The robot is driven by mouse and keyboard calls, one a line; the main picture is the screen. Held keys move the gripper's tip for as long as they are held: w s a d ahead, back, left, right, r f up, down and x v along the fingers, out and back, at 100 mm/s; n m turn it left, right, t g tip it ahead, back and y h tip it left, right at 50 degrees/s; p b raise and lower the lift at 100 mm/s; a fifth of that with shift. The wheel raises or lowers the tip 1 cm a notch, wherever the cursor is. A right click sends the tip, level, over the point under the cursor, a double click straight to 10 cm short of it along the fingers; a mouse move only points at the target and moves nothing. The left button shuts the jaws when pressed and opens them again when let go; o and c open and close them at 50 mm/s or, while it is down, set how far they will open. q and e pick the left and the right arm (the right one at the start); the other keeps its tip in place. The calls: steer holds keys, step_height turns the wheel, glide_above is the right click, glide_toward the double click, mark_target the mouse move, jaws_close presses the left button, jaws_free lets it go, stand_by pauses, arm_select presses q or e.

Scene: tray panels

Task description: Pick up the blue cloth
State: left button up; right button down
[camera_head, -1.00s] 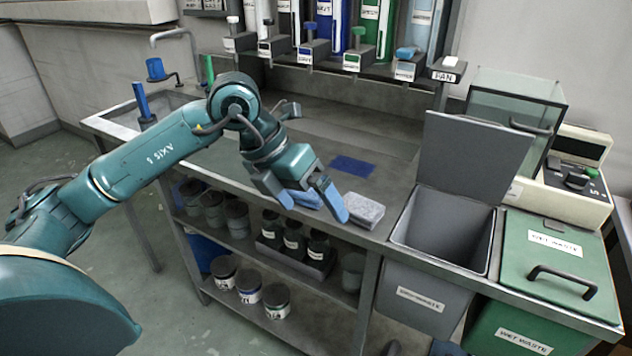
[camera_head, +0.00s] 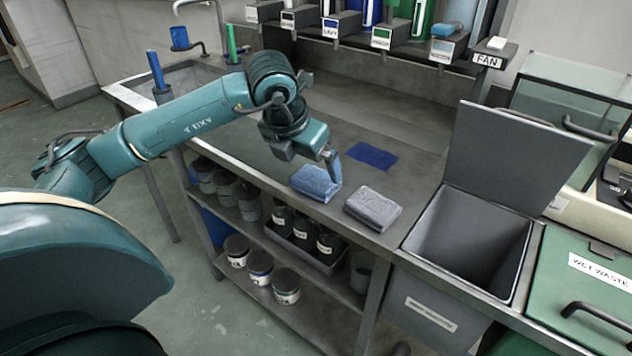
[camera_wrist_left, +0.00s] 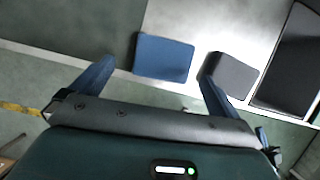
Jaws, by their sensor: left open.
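The blue cloth (camera_head: 315,184) is a folded light-blue pad near the front edge of the steel bench, left of a folded grey cloth (camera_head: 372,208). My left gripper (camera_head: 312,162) is at its back side; one blue finger shows by its right end and the other is mostly hidden. In the left wrist view the blue cloth (camera_wrist_left: 163,57) lies ahead, between the spread fingers of my left gripper (camera_wrist_left: 156,70), which is open and empty. I cannot tell whether a finger touches the cloth. The grey cloth (camera_wrist_left: 232,75) is right of the right finger. My right gripper is out of view.
A flat dark-blue patch (camera_head: 372,155) lies on the bench behind the cloths. An open grey waste bin (camera_head: 470,240) with raised lid stands to the right, beside a green wet waste bin (camera_head: 585,280). Labelled dispensers line the back. The bench middle is clear.

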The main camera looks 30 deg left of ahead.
mark_target(317, 176)
arm_select(q)
steer(key=x, duration=0.5)
steer(key=shift+w+d, duration=0.25)
steer(key=shift+d, duration=0.05)
steer(key=c, duration=0.9)
step_height(317, 176, up, 10)
steer(key=shift+p, duration=0.35)
